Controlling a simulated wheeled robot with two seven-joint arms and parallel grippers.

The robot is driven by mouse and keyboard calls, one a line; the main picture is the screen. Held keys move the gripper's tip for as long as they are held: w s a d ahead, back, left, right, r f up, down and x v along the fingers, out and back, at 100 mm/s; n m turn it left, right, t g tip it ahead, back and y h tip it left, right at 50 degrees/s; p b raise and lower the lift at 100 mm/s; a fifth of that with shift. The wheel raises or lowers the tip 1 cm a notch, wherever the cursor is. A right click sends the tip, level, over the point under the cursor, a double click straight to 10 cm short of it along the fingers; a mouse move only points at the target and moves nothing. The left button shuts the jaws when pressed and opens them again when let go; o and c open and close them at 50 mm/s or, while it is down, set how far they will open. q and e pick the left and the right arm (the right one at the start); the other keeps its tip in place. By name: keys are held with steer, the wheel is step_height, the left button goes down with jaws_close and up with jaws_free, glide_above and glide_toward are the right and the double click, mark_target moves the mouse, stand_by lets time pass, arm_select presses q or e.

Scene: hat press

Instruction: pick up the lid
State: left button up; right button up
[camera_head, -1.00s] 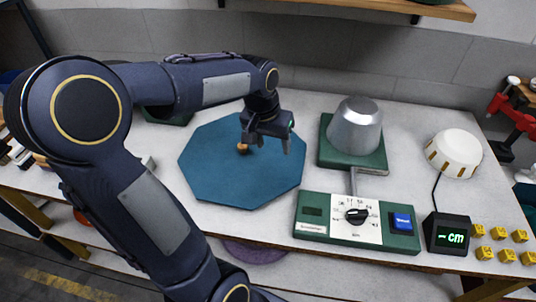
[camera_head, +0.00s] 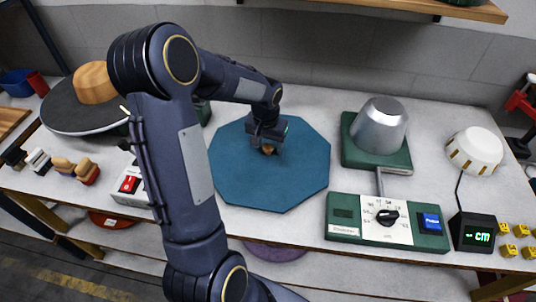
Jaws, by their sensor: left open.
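The lid (camera_head: 270,185) is a flat teal octagonal plate lying on the white table in the middle of the head view. A small brown wooden knob (camera_head: 268,150) stands on it, toward its far side. My left gripper (camera_head: 268,148) is open and points down at the knob, with its fingers around or very close to it. I cannot tell whether the fingers touch the knob. The gripper and forearm hide the far edge of the lid. My right gripper is not in view.
A metal hat form (camera_head: 380,125) on a green base stands right of the lid, with a green control box (camera_head: 388,222) in front. A white-topped round device (camera_head: 476,148) and a cm display (camera_head: 472,232) are farther right. A wooden hat block (camera_head: 94,83) sits at the left.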

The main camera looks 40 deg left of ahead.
arm_select(q)
steer(key=shift+c, duration=0.4)
jaws_close()
steer(key=shift+r, duration=0.1)
steer(key=shift+r, duration=0.5)
steer(key=s+d+r+b, duration=0.2)
steer(key=d+r, duration=1)
steer(key=d, duration=0.1)
steer(key=shift+s+d, duration=0.3)
steer(key=shift+d, duration=0.1)
steer(key=shift+f, duration=0.1)
